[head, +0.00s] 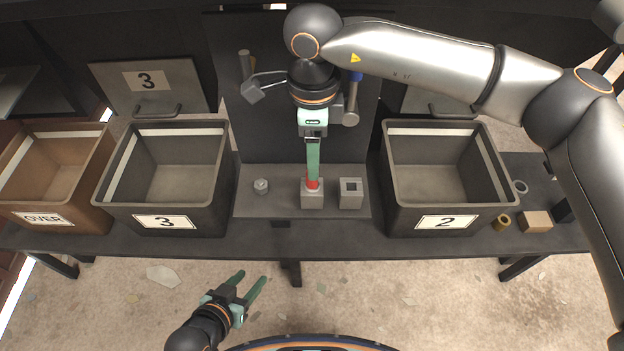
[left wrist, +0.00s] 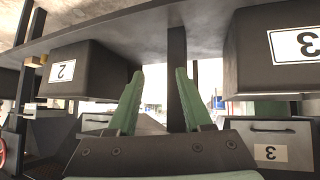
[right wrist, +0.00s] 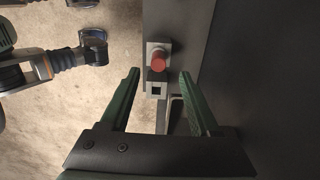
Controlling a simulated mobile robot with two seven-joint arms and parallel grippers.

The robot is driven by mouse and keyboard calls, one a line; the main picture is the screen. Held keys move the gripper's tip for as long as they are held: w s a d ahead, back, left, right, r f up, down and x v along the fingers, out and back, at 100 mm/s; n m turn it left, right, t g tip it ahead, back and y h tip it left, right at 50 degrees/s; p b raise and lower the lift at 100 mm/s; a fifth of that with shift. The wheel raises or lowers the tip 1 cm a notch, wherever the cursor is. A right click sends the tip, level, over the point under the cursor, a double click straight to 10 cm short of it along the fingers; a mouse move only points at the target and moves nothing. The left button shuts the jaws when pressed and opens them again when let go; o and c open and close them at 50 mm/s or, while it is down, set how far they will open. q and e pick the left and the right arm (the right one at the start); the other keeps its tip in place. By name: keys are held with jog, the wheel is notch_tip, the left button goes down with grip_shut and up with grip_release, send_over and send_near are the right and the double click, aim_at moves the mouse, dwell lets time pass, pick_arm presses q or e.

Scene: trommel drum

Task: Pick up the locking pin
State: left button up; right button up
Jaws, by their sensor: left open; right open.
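The locking pin, a short red cylinder (head: 312,184), stands upright in a grey block (head: 312,200) on the small shelf at the middle of the bench. In the right wrist view its round red top (right wrist: 158,62) shows beyond the fingertips, in the gap between them. My right gripper (head: 313,174) points down above the pin, open and with nothing between its fingers; whether a finger touches the pin cannot be told. Its green fingers also show in the right wrist view (right wrist: 160,72). My left gripper (head: 255,279) is open and empty, in front of the bench and below its edge.
A grey block with a square hole (head: 351,194) stands right of the pin, and a small metal knob (head: 261,186) left. Bin 3 (head: 165,212) and bin 2 (head: 446,210) flank the shelf. A brown OVER bin (head: 45,205) is far left. Rings and a block lie right.

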aim_at(312, 188)
notch_tip(312, 188, down, 6)
jog(key=shift+s+a+f, duration=0.1)
jog(key=shift+a, duration=0.05)
grip_shut()
dwell(0.6)
